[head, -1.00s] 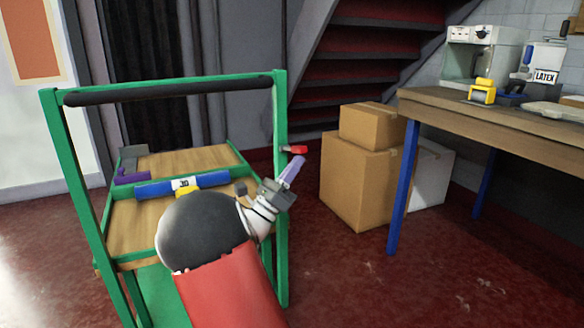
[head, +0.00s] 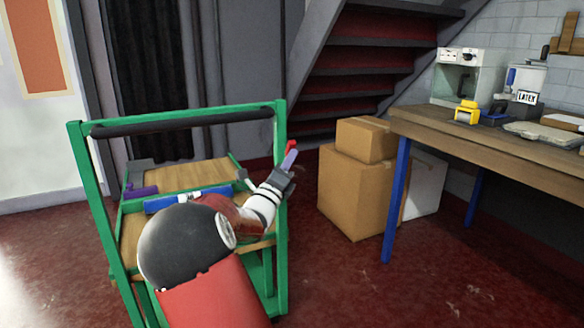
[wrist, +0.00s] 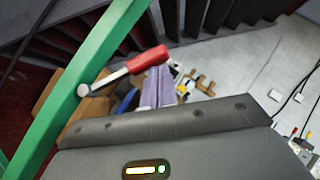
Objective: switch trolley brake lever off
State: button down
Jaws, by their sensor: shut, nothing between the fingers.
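The trolley (head: 281,215) has a green frame and stands at the left of the head view. Its brake lever (head: 291,146) has a red handle and sits on the right green upright. In the wrist view the lever (wrist: 147,59) shows a metal shank running from a round pivot on the green post to the red handle. My gripper (head: 289,160) has purple fingers, shut and empty, right at the red handle. In the wrist view the fingertips (wrist: 158,80) lie just beside and below the handle's end. I cannot tell whether they touch it.
Cardboard boxes (head: 357,190) stand right of the trolley. The staircase (head: 360,60) rises behind.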

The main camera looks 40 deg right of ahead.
aim_at(288, 147)
jog(key=shift+w+d+r, duration=0.25)
jog(key=shift+w+r, duration=0.8)
jog(key=shift+w, duration=0.05)
jog(key=shift+f, duration=0.1)
